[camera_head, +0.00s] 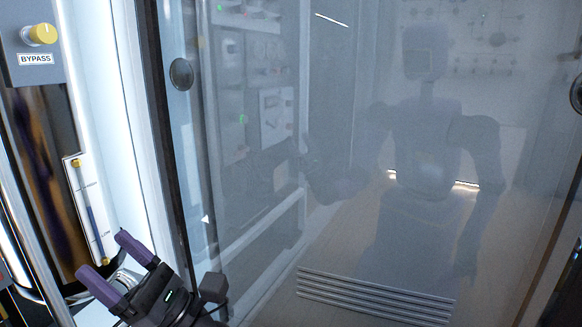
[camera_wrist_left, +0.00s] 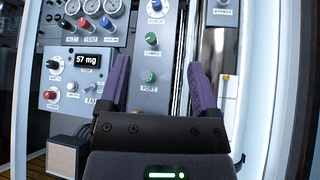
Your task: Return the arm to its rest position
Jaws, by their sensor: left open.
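My left gripper (camera_head: 112,262) shows at the lower left of the head view, in front of the left-hand panel column. Its two purple fingers are apart, with nothing between them. In the left wrist view the open left gripper (camera_wrist_left: 160,90) points at a control panel (camera_wrist_left: 152,100) and touches nothing that I can make out. My right gripper is not in view.
A yellow BYPASS knob (camera_head: 42,34) sits at the upper left, above a level gauge (camera_head: 88,212). A large glass pane (camera_head: 330,130) with a dim robot reflection fills the right. The panel carries several knobs and a "57 mg" display (camera_wrist_left: 88,60).

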